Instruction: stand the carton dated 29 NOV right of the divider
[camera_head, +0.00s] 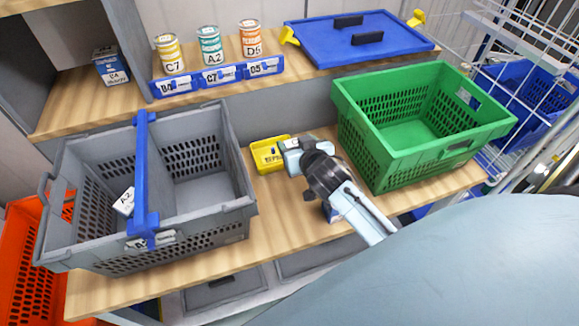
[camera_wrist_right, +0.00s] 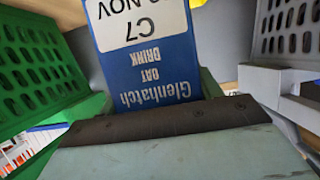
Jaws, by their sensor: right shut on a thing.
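A blue carton (camera_wrist_right: 152,65) with a white label fills the middle of the right wrist view. It reads upside down there: "Glenhatch OAT DRINK", "C7" and "NOV", with the day number not clear. My right gripper (camera_wrist_right: 158,112) is shut on it. In the head view my right wrist is above the bench between the two crates, and only a small blue patch shows beneath it; most of the carton is hidden. The grey crate (camera_head: 215,215) stands at the left with a blue divider (camera_head: 143,180) across it. My left gripper is not in view.
A white-labelled item (camera_head: 124,201) lies left of the divider; the space right of it looks empty. A green crate (camera_head: 440,152) stands at the right. A yellow tray (camera_head: 266,156) sits near my wrist. Cans and a blue lid (camera_head: 350,45) are on the back shelf.

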